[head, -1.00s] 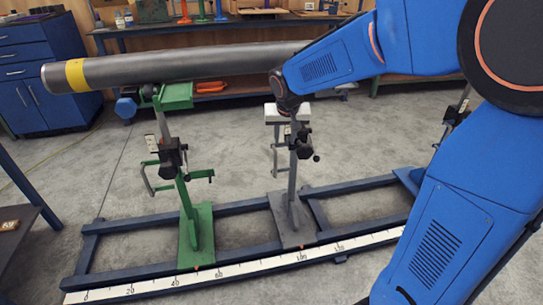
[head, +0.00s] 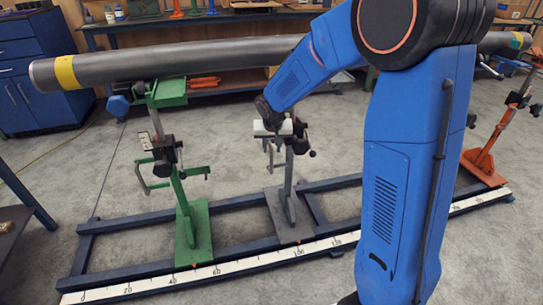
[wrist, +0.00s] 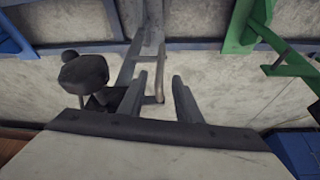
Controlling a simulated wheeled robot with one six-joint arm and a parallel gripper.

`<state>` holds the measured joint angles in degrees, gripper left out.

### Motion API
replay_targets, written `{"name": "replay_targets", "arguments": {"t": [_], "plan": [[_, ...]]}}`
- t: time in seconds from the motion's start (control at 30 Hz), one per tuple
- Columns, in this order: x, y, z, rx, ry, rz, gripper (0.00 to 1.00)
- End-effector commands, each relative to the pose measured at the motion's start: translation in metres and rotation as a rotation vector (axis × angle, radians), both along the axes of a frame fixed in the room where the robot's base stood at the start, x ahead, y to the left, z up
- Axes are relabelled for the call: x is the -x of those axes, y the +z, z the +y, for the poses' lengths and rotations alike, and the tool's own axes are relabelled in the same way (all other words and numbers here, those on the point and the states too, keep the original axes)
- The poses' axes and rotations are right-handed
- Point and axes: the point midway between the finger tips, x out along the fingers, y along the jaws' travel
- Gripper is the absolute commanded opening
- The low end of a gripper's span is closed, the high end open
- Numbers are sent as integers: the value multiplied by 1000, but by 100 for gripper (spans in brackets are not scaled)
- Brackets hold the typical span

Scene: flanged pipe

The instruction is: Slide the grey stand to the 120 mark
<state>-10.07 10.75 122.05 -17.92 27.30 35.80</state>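The grey stand (head: 289,210) stands on the blue floor rails, its base near the 100 mark of the white scale (head: 240,264). The 120 mark (head: 340,240) lies to its right. My gripper (head: 271,148) is at the upper part of the grey stand, pointing down, with its pale body partly covering the stand's top. In the wrist view, its two fingers (wrist: 160,78) are apart. The grey stand's post (wrist: 149,40) lies beyond the fingertips, slightly left, and a thin handle shows near the gap. A black knob (wrist: 84,70) is left of the fingers. Contact cannot be told.
A green stand (head: 190,220) is left of the grey one, under a long grey pipe (head: 190,62) with a yellow band. An orange stand (head: 485,160) is at the right. The rail (head: 330,185) right of the grey stand looks clear until my arm hides it.

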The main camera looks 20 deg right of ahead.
Motion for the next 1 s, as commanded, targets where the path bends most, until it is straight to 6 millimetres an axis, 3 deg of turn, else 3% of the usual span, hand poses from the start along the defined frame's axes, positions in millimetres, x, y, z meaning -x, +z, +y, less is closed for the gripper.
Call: {"name": "replay_targets", "arguments": {"t": [0.2, 0.4, 0.87, 1.0], "plan": [[-13, -34, -3, 1, 1, 2, 31], [-21, -54, -5, 1, 0, 1, 31], [-25, -61, -5, -1, -1, -1, 31], [-25, -61, -5, -1, -1, 0, 0]]}}
